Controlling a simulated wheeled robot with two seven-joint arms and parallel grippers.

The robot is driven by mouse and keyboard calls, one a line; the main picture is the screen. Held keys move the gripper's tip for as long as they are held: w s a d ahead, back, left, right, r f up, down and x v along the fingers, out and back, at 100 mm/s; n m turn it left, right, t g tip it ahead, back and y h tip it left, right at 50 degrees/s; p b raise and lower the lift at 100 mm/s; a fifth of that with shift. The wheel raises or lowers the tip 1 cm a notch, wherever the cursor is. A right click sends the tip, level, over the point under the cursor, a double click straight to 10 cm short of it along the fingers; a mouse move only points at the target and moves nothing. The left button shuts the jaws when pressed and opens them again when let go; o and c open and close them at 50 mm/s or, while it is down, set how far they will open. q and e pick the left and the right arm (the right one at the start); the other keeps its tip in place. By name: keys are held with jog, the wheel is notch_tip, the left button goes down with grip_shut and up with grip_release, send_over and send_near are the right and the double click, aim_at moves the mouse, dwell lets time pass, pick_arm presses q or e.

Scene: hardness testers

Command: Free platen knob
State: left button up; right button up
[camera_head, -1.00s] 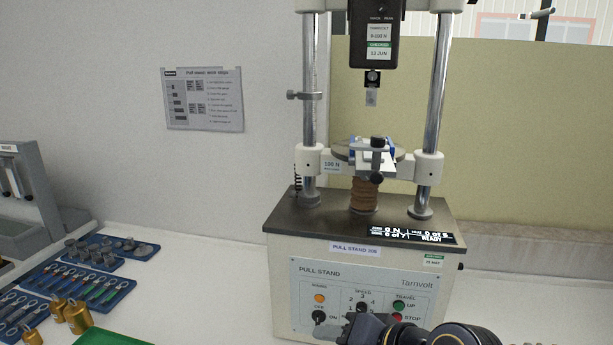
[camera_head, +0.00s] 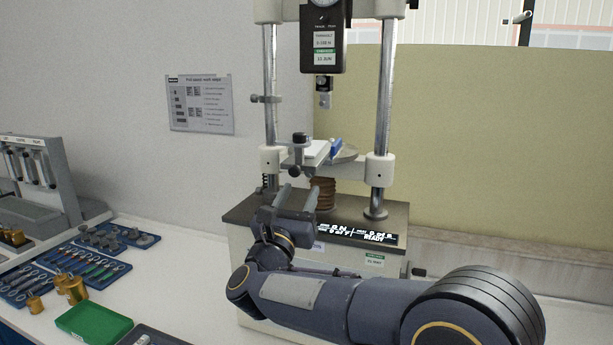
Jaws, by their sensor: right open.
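A pale block with blue parts (camera_head: 318,151) sits on the platen's left side. A dark upper knob (camera_head: 300,139) and a dark lower knob (camera_head: 295,170) are at the block's front left. My right gripper (camera_head: 297,198) is open, its two fingers pointing up just below the lower knob, with nothing seen between them. Whether a finger touches the knob cannot be told. My forearm hides much of the stand's front panel. My left gripper is out of view.
Two chrome posts (camera_head: 384,110) flank the platen, and the force gauge (camera_head: 322,45) with its hanging grip (camera_head: 324,95) is above.

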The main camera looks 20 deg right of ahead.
aim_at(309, 174)
jog(key=p+x, duration=0.1)
jog(key=x, duration=0.4)
jog(key=shift+w+d+r+p, duration=0.1)
jog(key=shift+w+d+p, duration=0.1)
jog(key=shift+p, duration=0.2)
